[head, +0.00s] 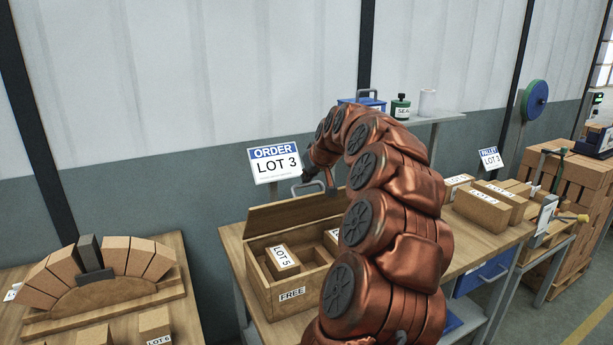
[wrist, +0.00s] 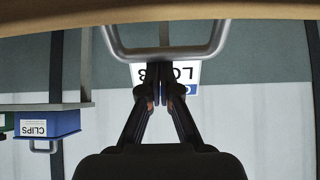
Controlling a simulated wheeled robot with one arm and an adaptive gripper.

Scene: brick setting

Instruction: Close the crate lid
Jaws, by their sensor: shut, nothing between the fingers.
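The wooden crate (head: 269,294) stands on the bench with a FREE label on its front. Its lid (head: 295,216) is open, raised at the back edge. A grey handle (head: 297,186) sticks up from the lid's upper edge. In the wrist view the lid's edge (wrist: 80,12) runs along the top, with the handle (wrist: 215,38) below it. My gripper (wrist: 163,68) is shut and empty, its fingertips close to the handle's bar. I cannot tell whether they touch it. In the head view my gripper (head: 330,183) is behind the lid's top, partly hidden by my arm.
A LOT 5 brick (head: 283,257) lies inside the crate. More labelled bricks (head: 481,211) lie on the bench at right. A brick arch (head: 100,260) is on the left table. A blue CLIPS bin (wrist: 47,124) sits on a shelf.

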